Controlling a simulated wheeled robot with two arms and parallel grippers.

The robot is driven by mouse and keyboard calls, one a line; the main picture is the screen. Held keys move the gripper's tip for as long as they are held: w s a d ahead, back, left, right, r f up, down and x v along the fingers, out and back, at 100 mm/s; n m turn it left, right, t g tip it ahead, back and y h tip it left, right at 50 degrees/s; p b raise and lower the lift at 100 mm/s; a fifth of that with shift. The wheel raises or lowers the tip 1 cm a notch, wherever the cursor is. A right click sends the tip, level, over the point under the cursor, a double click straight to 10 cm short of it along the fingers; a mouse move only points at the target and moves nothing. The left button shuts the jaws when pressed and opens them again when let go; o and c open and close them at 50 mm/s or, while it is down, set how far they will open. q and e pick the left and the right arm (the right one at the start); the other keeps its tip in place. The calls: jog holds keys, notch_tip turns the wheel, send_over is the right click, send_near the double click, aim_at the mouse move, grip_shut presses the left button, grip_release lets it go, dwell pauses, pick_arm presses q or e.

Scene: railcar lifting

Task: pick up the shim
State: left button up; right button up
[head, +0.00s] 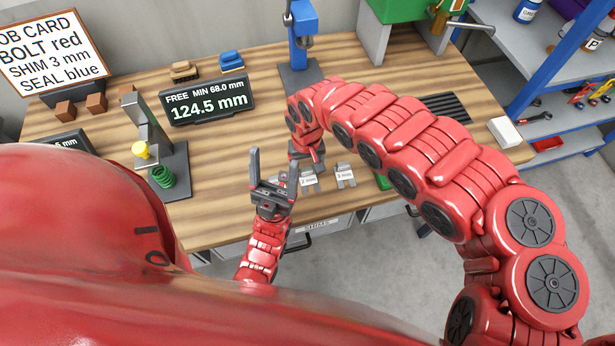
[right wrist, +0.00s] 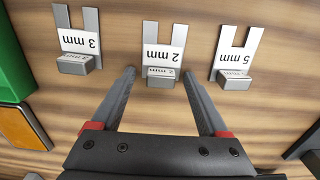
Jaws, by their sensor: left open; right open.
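Three metal fork-shaped shims lie in a row in the right wrist view, their labels upside down: the 3 mm shim (right wrist: 78,40) at left, the 2 mm shim (right wrist: 163,48) in the middle, the 5 mm shim (right wrist: 234,55) at right. My right gripper (right wrist: 158,72) is open and empty, its fingertips either side of the 2 mm shim's near end in the picture; its height above is unclear. In the head view it is mostly hidden by my right arm. My left gripper (head: 274,160) is open and empty near the bench's front edge. The job card (head: 50,50) reads shim 3 mm.
A display (head: 208,101) reads 124.5 mm. A stand (head: 147,125) with a green spring (head: 161,176) is at the left of the bench. A blue press (head: 302,30) stands at the back. Green and orange objects (right wrist: 24,127) lie left of the shims in the right wrist view.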

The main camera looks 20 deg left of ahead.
jog(key=shift+r, duration=0.15)
jog(key=c, duration=0.4)
grip_shut()
